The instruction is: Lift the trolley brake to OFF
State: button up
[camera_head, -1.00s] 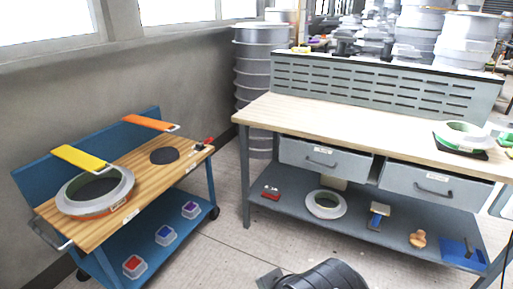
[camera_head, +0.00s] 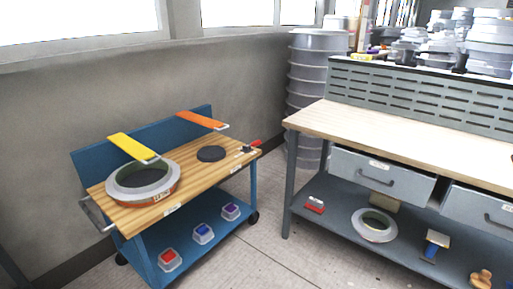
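The blue trolley (camera_head: 150,247) with a wooden top stands at the left against the wall. A small red lever with a dark base, which looks like the trolley brake (camera_head: 252,146), sits at the right end of the top. Its ON or OFF marking is too small to read. My gripper is not in view.
On the trolley top are a grey ring mould (camera_head: 143,180), a dark round pad (camera_head: 211,153), and yellow (camera_head: 132,148) and orange (camera_head: 202,120) flaps. Small boxes sit on its lower shelf. A workbench (camera_head: 345,125) stands right, with free floor (camera_head: 262,250) between.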

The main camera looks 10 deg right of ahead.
aim_at(258, 142)
jog(key=i+u, duration=0.1)
jog(key=i, duration=0.6)
jog(key=i+u, duration=0.15)
jog(key=i, duration=0.5)
jog(key=i+u, duration=0.1)
jog(key=i, duration=0.6)
jog(key=i+l+u, duration=0.15)
jog(key=i, duration=0.55)
